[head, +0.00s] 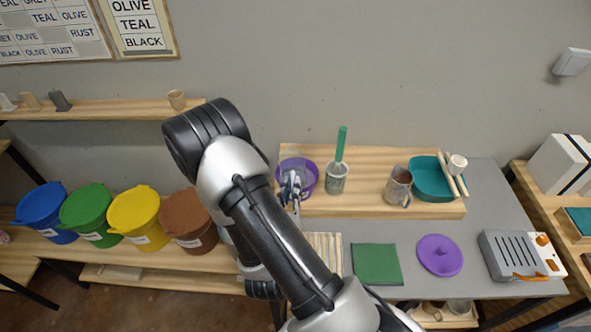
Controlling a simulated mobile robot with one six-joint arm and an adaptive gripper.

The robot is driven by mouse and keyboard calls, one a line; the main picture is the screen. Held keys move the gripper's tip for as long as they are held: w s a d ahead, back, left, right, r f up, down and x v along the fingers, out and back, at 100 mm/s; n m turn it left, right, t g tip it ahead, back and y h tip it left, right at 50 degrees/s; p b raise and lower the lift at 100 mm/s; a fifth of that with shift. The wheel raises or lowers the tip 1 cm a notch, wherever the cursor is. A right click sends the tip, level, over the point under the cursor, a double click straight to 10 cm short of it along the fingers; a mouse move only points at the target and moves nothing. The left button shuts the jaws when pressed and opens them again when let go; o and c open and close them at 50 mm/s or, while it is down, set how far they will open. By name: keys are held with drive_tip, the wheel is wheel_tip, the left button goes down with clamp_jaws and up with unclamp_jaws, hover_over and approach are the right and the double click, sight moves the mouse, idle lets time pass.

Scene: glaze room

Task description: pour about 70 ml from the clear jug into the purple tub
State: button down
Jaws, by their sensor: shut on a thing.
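The purple tub (311,177) stands on the wooden board at the back of the grey table. My gripper (293,183) is in front of and over the tub, partly hiding it. It is shut on the clear jug (290,165), whose see-through wall shows faintly over the tub's opening. The jug's tilt, its liquid level and whether anything flows cannot be made out at this size. The tub's inside is mostly hidden.
Right of the tub stand a cup with a green-handled tool (338,176), a grey mug (398,186) and a teal basin (430,182). In front lie a green cloth (377,264) and a purple lid (440,255). Coloured buckets (135,213) stand left.

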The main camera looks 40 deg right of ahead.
drive_tip(key=s+d+m+g+h+p, duration=0.1)
drive_tip(key=s+d+m+g+h, duration=0.1)
drive_tip(key=s+d, duration=0.5)
drive_tip(key=shift+d+m+g, duration=0.3)
drive_tip(key=shift+d+g, duration=0.2)
drive_tip(key=shift+d, duration=0.55)
drive_tip(key=shift+w+a, duration=0.1)
